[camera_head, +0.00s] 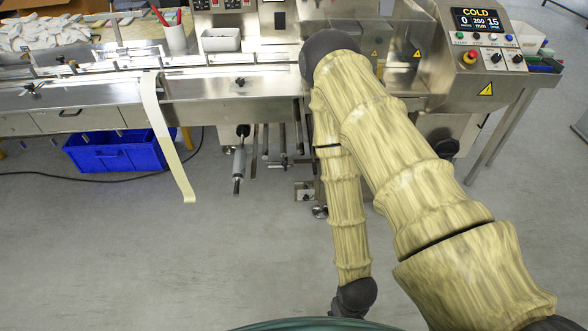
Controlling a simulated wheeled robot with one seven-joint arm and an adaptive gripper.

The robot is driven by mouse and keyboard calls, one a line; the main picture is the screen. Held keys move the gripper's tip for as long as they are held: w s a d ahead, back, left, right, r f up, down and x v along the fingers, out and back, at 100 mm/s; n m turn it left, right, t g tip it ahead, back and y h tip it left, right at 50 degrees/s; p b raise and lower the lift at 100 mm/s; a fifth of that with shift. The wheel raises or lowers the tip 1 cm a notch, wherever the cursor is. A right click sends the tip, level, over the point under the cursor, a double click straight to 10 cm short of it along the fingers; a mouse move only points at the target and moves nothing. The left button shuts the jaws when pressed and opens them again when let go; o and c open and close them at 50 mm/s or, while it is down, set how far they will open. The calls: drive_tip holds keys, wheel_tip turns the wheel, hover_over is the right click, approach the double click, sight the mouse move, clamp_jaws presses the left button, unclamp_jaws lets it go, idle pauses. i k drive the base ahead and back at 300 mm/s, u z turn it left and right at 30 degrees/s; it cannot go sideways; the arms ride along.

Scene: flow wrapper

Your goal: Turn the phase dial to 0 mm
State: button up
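The control panel (487,42) of the flow wrapper is at the upper right. Its screen (480,20) reads COLD with the numbers 0, 200 and 15; the small units are hard to read. Two black knobs, a left one (495,58) and a right one (517,59), sit low on the panel. I cannot tell which control is the phase dial, or read any scale marks. My arm rises from the lower right to a dark elbow by the machine, then hangs down to a dark joint at the bottom. My gripper's fingers do not show.
A red emergency button (469,57) sits left of the knobs. The steel conveyor (200,90) runs left, with a pale film strip (168,140) hanging down. A blue crate (115,152) stands beneath. A black cable lies on the floor. The front floor is clear.

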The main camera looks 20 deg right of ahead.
sight(240, 81)
drive_tip(key=z, duration=0.5)
drive_tip(key=i, duration=0.5)
drive_tip(key=z, duration=0.55)
